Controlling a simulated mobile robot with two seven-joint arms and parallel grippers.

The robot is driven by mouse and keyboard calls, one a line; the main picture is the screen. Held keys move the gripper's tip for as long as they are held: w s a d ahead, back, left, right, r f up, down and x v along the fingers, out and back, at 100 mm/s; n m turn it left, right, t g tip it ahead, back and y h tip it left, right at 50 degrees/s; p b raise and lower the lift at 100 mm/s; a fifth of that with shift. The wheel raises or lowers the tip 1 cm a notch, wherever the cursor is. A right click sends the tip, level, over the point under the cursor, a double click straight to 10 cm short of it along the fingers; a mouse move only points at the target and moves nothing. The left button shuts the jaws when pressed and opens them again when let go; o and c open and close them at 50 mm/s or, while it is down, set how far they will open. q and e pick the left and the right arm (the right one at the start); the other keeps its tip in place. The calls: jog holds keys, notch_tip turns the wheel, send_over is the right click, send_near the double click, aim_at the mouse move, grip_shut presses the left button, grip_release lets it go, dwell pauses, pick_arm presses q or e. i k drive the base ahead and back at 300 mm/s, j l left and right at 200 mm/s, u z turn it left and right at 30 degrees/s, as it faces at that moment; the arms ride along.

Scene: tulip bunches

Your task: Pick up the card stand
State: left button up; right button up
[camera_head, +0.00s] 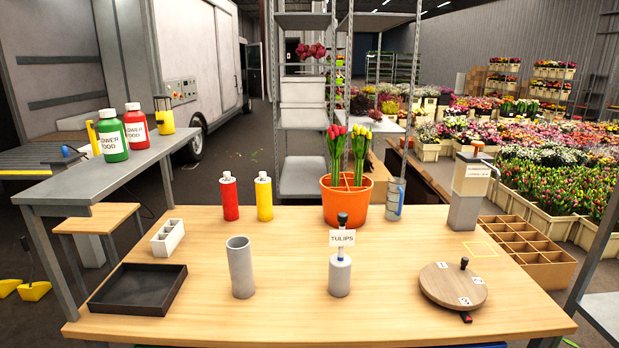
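The card stand (340,276) stands upright near the front middle of the wooden table. It has a pale grey cylindrical base, a blue collar, a white card (342,238) reading "TULIPS" and a dark knob on top. Nothing touches it. Neither of my grippers shows in the head view.
On the table (290,325) are a grey tube (240,267), black tray (138,290), white divided block (168,238), red bottle (229,197), yellow bottle (264,197), orange pot (346,205) with tulips, round wooden disc (452,287) and grey dispenser (467,195). Bare wood surrounds the stand.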

aim_at(339, 273)
jog(key=i+j, duration=0.2)
jog(key=j, duration=0.15)
jog(key=i+j, duration=0.2)
jog(key=j, duration=0.2)
jog(key=z, duration=1.65)
